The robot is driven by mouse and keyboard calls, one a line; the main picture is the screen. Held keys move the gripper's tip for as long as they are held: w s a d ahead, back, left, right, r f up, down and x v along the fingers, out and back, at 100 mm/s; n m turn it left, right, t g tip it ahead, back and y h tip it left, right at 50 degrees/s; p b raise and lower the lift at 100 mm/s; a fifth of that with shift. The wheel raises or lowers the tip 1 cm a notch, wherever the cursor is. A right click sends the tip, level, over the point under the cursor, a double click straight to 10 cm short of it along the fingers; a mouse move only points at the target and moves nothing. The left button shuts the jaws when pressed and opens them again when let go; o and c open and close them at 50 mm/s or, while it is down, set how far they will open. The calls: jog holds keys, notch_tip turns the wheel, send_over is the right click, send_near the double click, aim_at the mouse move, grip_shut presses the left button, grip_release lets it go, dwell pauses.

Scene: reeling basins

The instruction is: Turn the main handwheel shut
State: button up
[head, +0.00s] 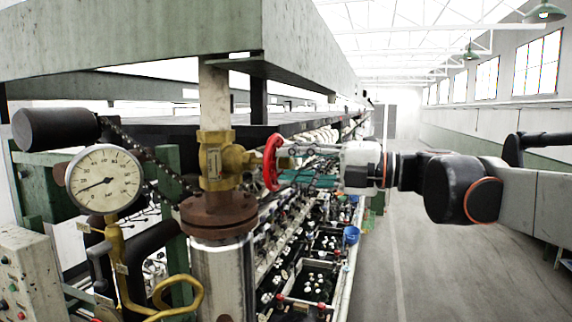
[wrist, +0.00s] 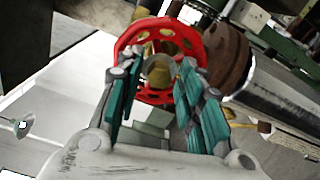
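The red main handwheel (head: 272,163) sits edge-on at the right of a brass valve (head: 216,160) in the head view. The valve is on an upright pipe above a rusty flange (head: 218,214). My gripper (head: 292,160) reaches in from the right, level with the wheel, fingertips close to its rim. In the wrist view the wheel (wrist: 127,39) faces me with holes in its face. My gripper (wrist: 157,76) is open there, teal-padded fingers apart, tips at the left and right of the wheel's lower part. I cannot tell whether they touch the rim.
A round pressure gauge (head: 104,181) stands left of the valve, with a yellow bent pipe (head: 181,296) below. A green-grey overhead casing (head: 135,38) hangs above. Machinery rows with a blue bucket (head: 351,235) run behind. The aisle floor (head: 450,250) at right is clear.

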jog(key=v, duration=0.7)
dwell(0.4)
jog(key=shift+r, duration=0.1)
